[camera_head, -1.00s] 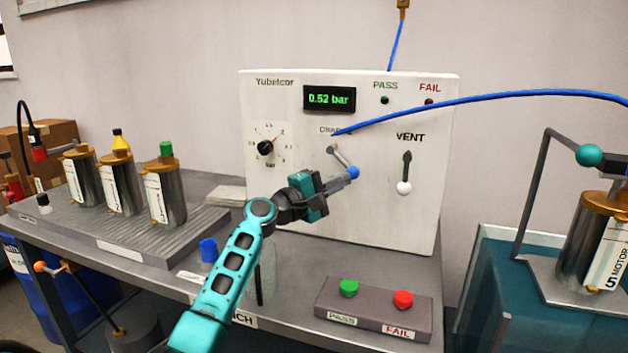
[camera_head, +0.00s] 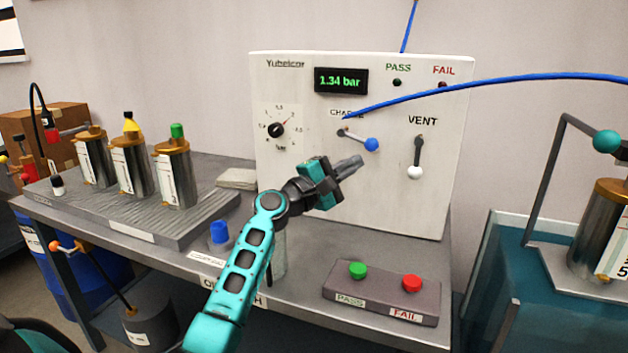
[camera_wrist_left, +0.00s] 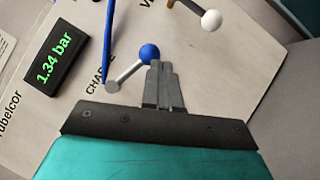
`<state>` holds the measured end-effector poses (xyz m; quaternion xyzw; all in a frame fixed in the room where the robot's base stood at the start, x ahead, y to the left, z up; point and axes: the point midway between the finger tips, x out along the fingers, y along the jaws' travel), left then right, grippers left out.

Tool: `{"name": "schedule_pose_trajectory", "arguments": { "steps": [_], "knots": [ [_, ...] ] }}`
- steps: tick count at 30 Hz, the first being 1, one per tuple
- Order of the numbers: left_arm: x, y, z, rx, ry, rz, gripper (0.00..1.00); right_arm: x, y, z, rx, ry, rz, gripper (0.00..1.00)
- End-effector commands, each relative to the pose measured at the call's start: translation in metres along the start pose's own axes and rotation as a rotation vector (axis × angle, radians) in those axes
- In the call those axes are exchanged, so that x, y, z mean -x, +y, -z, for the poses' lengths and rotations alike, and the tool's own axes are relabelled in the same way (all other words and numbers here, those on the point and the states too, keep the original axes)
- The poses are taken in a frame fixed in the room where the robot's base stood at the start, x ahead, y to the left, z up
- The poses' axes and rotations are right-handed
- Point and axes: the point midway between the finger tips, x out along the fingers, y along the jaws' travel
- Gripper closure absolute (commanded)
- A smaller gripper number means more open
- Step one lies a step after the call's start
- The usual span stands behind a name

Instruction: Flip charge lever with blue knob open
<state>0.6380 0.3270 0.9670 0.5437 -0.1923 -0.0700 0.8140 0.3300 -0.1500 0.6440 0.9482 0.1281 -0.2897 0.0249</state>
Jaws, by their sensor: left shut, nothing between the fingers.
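The charge lever's blue knob (camera_head: 371,144) is on the white panel, under the CHARGE label. Its arm runs from the pivot at upper left down and right to the knob, closer to sideways than to straight down. My left gripper (camera_head: 352,165) is shut and empty, just below and left of the knob in the head view. In the left wrist view the knob (camera_wrist_left: 149,53) is right at the tips of the shut fingers (camera_wrist_left: 158,66); I cannot tell whether they touch. The display (camera_head: 341,80) reads 1.34 bar. My right gripper is not in view.
The vent lever with its white knob (camera_head: 415,172) hangs down to the right. A blue hose (camera_head: 480,92) crosses in front of the panel. The button box (camera_head: 382,300) sits on the bench below. Several metal canisters (camera_head: 174,175) stand on a ribbed tray at left.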

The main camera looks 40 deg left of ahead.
Motion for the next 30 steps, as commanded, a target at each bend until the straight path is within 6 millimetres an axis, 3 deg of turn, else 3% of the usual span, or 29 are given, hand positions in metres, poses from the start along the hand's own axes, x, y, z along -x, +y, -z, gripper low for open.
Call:
{"name": "schedule_pose_trajectory", "arguments": {
  "steps": [9, 15, 30],
  "knots": [
    [0.068, 0.001, 0.001, 0.0, 0.004, -0.003, 1.0, 0.001, -0.001, 0.002, -0.006, 0.001, 0.0, 0.37],
    [0.094, 0.002, 0.001, 0.001, 0.003, -0.006, 1.0, 0.0, -0.002, 0.001, -0.008, 0.002, 0.0, 0.37],
    [0.101, 0.003, 0.001, 0.001, 0.002, -0.008, 1.0, 0.0, -0.002, 0.001, -0.007, 0.001, 0.0, 0.37]
  ]
}}
